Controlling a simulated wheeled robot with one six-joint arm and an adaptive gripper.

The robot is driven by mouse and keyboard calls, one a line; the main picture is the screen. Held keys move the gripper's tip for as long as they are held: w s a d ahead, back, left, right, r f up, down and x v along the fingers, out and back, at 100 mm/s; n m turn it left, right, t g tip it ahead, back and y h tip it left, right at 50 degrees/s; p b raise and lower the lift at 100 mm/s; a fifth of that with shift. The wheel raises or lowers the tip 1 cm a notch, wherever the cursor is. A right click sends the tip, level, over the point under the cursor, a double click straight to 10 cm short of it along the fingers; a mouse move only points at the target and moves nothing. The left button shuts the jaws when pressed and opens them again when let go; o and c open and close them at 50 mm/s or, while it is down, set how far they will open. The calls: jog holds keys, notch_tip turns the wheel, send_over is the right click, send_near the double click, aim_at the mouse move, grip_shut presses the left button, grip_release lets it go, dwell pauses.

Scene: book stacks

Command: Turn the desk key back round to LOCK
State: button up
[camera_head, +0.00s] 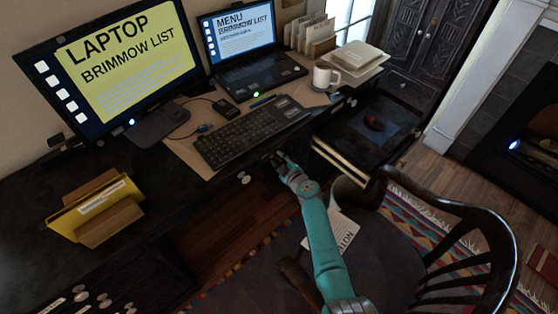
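My gripper (277,159) is at the desk's front edge, just below and right of the black keyboard. It is at the end of my teal arm, which comes up from the bottom of the picture. The fingertips are small and dark against the dark desk front, so I cannot tell whether they are open or shut. The dark desk (40,190) runs from the lower left to the upper right. I cannot make out the desk key or a LOCK mark; the gripper may cover them. A small pale round knob (243,177) shows on the desk front, left of the gripper.
The keyboard (250,132), monitor (125,70), laptop (245,45) and white mug (325,77) stand on the desk. A yellow file holder (95,208) is at the left. A wooden chair (460,240) stands close to the right of my arm. An open drawer (365,135) juts out at right.

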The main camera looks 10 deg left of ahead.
jog(key=shift+c, duration=0.2)
grip_shut()
jog(key=shift+m, duration=0.3)
jog(key=shift+m+g+y, duration=0.4)
jog(key=shift+m+g, duration=0.4)
jog(key=shift+m, duration=0.2)
jog(key=shift+m+g+y, duration=0.4)
jog(key=shift+m+g, duration=0.4)
jog(key=shift+m, duration=0.4)
jog(key=shift+w+m+g+y, duration=0.1)
jog(key=shift+m+g+y, duration=0.5)
jog(key=shift+m, duration=0.6)
jog(key=shift+m+g+y, duration=0.5)
jog(key=shift+m+y, duration=0.1)
jog(key=shift+m, duration=0.5)
